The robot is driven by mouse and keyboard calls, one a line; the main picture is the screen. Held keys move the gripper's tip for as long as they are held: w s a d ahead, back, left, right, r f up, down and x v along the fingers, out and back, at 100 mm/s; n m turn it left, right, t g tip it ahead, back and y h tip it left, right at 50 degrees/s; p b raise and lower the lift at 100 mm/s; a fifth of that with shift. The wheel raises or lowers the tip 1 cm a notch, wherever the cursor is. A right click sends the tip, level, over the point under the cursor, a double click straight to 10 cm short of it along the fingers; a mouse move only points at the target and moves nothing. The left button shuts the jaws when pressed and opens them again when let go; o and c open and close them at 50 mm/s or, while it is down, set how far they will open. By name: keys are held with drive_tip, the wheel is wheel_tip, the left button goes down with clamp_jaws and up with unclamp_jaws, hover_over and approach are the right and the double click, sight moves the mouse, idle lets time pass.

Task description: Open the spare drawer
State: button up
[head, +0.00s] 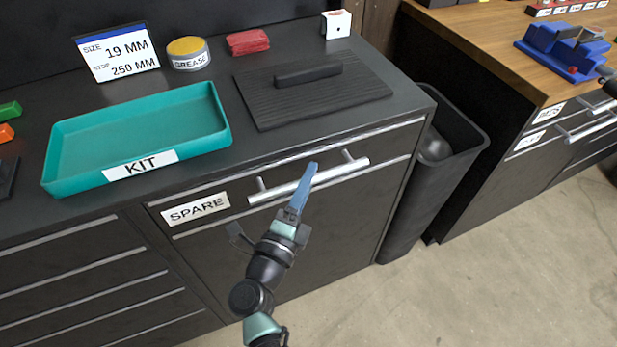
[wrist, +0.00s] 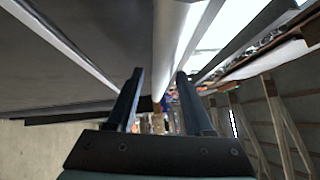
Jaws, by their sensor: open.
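The spare drawer (head: 224,214) is a dark front in the workbench, with a white SPARE label (head: 196,210) at its left. It looks flush with the cabinet, so shut. Its handle (head: 336,173) is a long silver bar on two posts. My gripper (head: 306,180) is at the middle of this bar, and its blue finger covers part of it. In the wrist view my gripper (wrist: 159,72) is open, and the handle bar (wrist: 176,40) runs between the two fingers, nearer the right one. I cannot tell whether a finger touches the bar.
A black bin (head: 408,205) stands right of the cabinet. The floor (head: 480,290) in front is clear.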

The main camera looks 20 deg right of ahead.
drive_tip(key=shift+w+d, duration=0.25)
drive_tip(key=shift+w, duration=0.05)
clamp_jaws()
idle(1.3)
